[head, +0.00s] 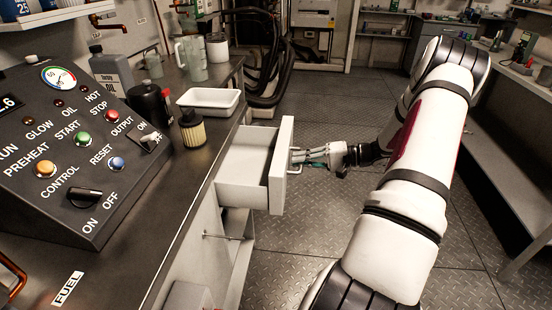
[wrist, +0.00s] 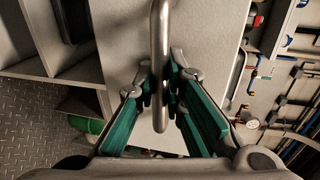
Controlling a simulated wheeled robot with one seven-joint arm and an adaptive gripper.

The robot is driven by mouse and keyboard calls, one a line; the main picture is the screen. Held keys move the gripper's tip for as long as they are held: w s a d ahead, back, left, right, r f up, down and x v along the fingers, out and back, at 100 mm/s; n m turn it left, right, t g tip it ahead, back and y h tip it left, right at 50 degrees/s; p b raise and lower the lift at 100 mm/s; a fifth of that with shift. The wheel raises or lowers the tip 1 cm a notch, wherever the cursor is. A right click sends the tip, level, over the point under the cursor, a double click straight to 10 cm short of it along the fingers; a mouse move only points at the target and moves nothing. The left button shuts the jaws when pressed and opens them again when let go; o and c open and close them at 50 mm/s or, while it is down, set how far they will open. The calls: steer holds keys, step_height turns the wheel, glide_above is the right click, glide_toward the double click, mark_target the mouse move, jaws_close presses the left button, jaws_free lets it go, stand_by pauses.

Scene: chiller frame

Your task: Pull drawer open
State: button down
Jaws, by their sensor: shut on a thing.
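The drawer (head: 277,165) is a pale grey box under the counter on the left. It stands out from the cabinet, and its empty-looking inside shows from above in the head view. Its front panel (wrist: 205,55) fills the middle of the wrist view. The metal bar handle (wrist: 158,45) stands between my gripper's fingers. My gripper (wrist: 161,88) has teal-padded fingers closed around the handle from both sides. In the head view my gripper (head: 304,157) meets the front panel at the handle. The far end of the handle is partly hidden by the fingers.
Below the drawer is an open shelf space. Clear metal floor (head: 300,240) lies right of the drawer. A workbench (head: 515,150) runs along the far right.

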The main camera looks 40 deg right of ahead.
steer(key=f+v, duration=0.2)
steer(key=v, duration=0.8)
steer(key=shift+s, duration=0.25)
steer(key=shift+d+f, duration=0.1)
steer(key=shift+d, duration=0.05)
steer(key=c, duration=1.7)
jaws_free()
steer(key=shift+o, duration=0.2)
steer(key=v, duration=1.2)
